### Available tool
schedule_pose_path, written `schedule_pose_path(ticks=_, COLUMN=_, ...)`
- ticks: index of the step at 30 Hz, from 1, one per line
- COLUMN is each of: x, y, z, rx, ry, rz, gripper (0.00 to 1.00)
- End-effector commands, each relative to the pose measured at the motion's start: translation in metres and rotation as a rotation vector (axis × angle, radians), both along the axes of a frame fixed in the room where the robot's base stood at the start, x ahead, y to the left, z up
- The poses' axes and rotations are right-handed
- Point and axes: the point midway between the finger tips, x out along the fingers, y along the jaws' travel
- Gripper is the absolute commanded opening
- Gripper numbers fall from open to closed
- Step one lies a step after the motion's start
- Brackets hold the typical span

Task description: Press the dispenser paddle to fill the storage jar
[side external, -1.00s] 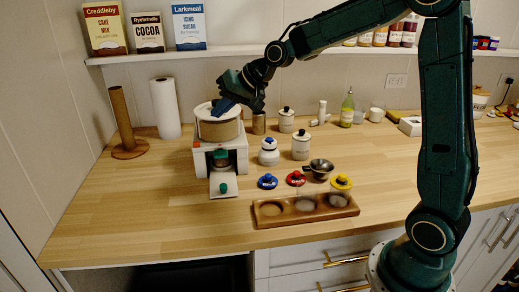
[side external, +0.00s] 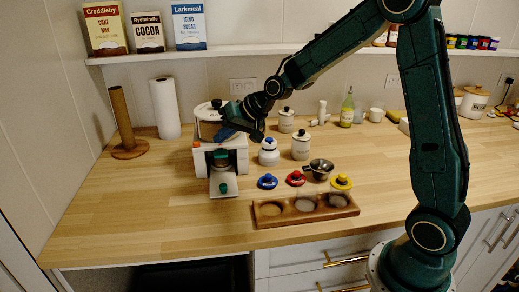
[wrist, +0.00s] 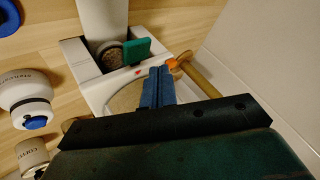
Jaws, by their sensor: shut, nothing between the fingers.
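The white dispenser (side external: 240,158) stands at the left of the counter, with a lidded hopper (side external: 207,109) on top. Its green paddle (side external: 220,154) is on the front; it also shows in the wrist view (wrist: 136,51). A round vessel with grainy brown contents (wrist: 109,56), apparently the storage jar, sits below the paddle; the side view shows it poorly. My gripper (side external: 222,135) is shut and empty, just above the paddle. In the wrist view, its blue fingertips (wrist: 158,72) are beside the paddle; I cannot tell whether they touch.
White canisters (side external: 301,147) stand right of the dispenser. Blue, red and yellow lids (side external: 295,178), a metal cup (side external: 320,168) and a wooden tray (side external: 267,221) lie in front. A paper roll (side external: 165,108) stands behind left. The front left counter is clear.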

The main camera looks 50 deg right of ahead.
Motion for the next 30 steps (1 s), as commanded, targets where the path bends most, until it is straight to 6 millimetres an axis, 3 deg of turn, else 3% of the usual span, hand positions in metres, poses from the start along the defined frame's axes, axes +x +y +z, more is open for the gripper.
schedule_pose_path(ticks=9, x=-0.0001, y=-0.0001, z=-0.0131, rx=0.0, ry=0.0, rz=0.0, gripper=0.0)
schedule_pose_path(ticks=30, x=-0.0001, y=0.0, z=-0.0129, rx=0.0, ry=-0.001, rz=-0.001, gripper=0.0)
